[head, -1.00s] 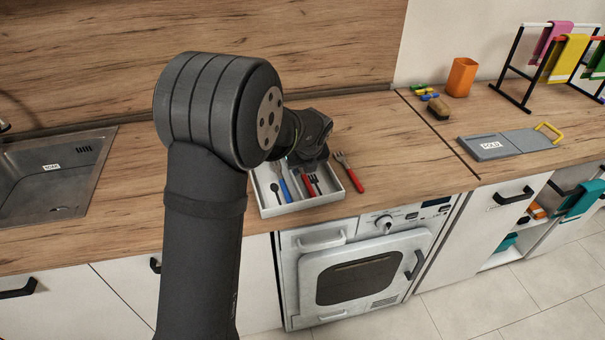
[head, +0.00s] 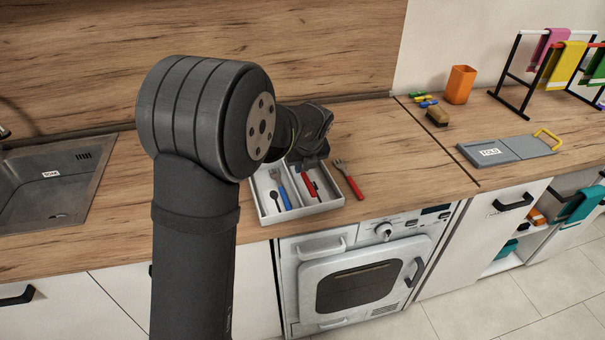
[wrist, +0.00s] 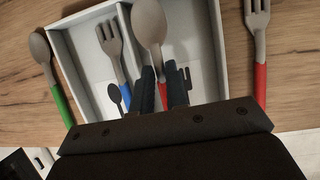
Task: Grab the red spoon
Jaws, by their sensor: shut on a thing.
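My gripper (wrist: 161,72) is shut on the red spoon (wrist: 150,22), seen in the wrist view. The grey bowl points to the top of that view, and a bit of red handle shows between the fingers. In the head view, the red handle (head: 308,183) shows below my gripper (head: 303,162), over the white tray (head: 302,213); the bowl is hidden there.
A blue fork (wrist: 112,45) lies in the tray's left compartment. A green spoon (wrist: 44,62) lies left of the tray, and a red fork (head: 348,180) right of it. The sink (head: 50,190) is at the left. A grey board (head: 490,152) lies farther right.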

